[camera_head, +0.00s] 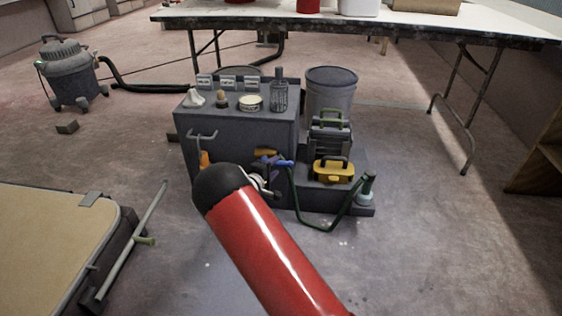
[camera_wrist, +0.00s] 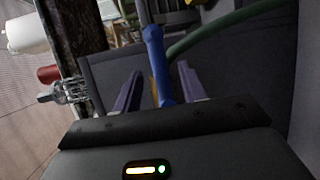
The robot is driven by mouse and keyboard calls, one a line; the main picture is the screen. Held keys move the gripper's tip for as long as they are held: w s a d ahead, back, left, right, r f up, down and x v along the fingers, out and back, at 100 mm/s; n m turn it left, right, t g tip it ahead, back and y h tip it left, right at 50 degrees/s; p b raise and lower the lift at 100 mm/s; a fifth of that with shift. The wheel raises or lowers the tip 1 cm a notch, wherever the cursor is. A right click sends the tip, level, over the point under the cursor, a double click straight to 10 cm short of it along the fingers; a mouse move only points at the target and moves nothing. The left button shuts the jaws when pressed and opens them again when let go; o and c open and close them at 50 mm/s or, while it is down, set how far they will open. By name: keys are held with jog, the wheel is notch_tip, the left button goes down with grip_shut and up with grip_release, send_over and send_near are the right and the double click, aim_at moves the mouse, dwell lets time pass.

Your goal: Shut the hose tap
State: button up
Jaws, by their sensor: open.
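The hose tap's blue lever (camera_wrist: 153,40) stands upright in the wrist view, between the two purple fingers of my gripper (camera_wrist: 160,71). The fingers are apart, with visible gaps on both sides of the lever. In the head view the blue lever (camera_head: 284,163) shows on the front of the grey cabinet (camera_head: 226,135), beside the green hose (camera_head: 299,204). The hose also shows in the wrist view (camera_wrist: 215,35). My red arm hides most of my gripper and the tap body in the head view.
A yellow-orange handle (camera_head: 265,152) and an orange-handled item (camera_head: 204,159) are near the tap. A yellow toolbox (camera_head: 334,171) sits on the low base at right. A grey bin (camera_head: 331,90) stands behind. A tan panel (camera_head: 50,240) is at lower left. The floor at right is clear.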

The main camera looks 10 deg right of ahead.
aim_at(277, 165)
jog(key=shift+x, duration=2.75)
grip_shut()
